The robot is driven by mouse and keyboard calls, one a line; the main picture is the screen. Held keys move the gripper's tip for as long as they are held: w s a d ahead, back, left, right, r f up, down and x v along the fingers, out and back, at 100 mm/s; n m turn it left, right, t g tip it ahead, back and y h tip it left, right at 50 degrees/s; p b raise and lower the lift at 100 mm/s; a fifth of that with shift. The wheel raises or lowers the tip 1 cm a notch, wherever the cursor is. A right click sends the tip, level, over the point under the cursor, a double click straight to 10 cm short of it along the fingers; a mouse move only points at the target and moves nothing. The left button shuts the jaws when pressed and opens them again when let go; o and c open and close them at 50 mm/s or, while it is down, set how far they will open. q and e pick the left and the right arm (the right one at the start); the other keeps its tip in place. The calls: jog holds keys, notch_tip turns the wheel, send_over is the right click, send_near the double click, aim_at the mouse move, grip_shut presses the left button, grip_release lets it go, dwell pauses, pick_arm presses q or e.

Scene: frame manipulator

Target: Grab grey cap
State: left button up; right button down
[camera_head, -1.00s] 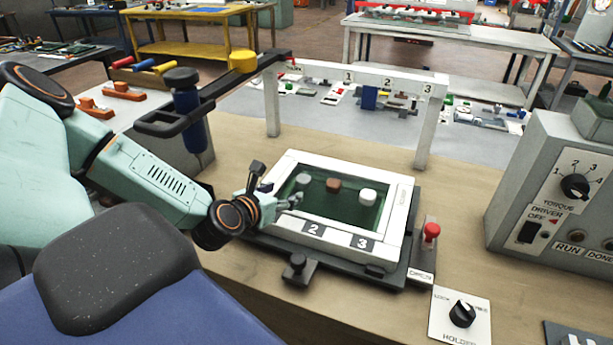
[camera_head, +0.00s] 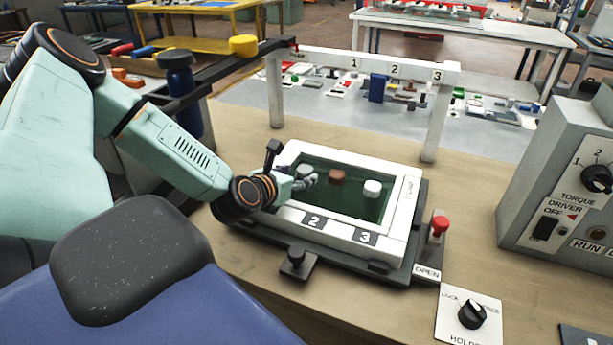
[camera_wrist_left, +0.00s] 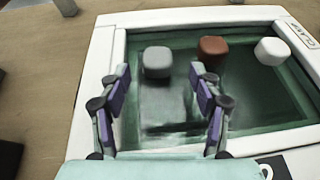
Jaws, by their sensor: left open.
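The grey cap (camera_wrist_left: 157,62) is a rounded grey block in the green recess of a white frame (camera_wrist_left: 80,110). In the head view the grey cap (camera_head: 306,171) is partly covered by my left gripper (camera_head: 306,184). In the left wrist view my left gripper (camera_wrist_left: 160,85) is open and empty. Its two fingers are spread, with the grey cap ahead of and between the fingertips. I cannot tell whether they touch it. A brown cap (camera_wrist_left: 213,48) and a white cap (camera_wrist_left: 272,50) stand to its right in the same recess. My right gripper is not in view.
A white arch (camera_head: 375,65) numbered 1 to 3 stands behind the frame. A red-knobbed lever (camera_head: 440,224) and a holder knob (camera_head: 472,314) are at the right. A grey torque driver box (camera_head: 560,190) stands far right. A dark blue bottle-like tool (camera_head: 180,90) hangs at the left.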

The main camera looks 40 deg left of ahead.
aim_at(302, 172)
pick_arm(q)
jog(key=shift+w+a+f+b, duration=0.25)
jog(key=shift+w+f+b, duration=0.05)
jog(key=shift+w, duration=0.2)
jog(key=shift+w+a+f+b, duration=0.25)
jog(key=shift+w+f, duration=0.05)
jog(key=shift+w, duration=0.2)
jog(key=shift+w+f, duration=0.15)
jog(key=shift+w, duration=0.45)
jog(key=shift+d, duration=0.1)
jog(key=shift+s, duration=0.15)
jog(key=shift+s, duration=0.1)
jog(key=shift+c, duration=0.9)
jog(key=shift+w, duration=0.2)
jog(key=c, duration=0.6)
jog(key=shift+s, duration=0.15)
jog(key=shift+c, duration=0.6)
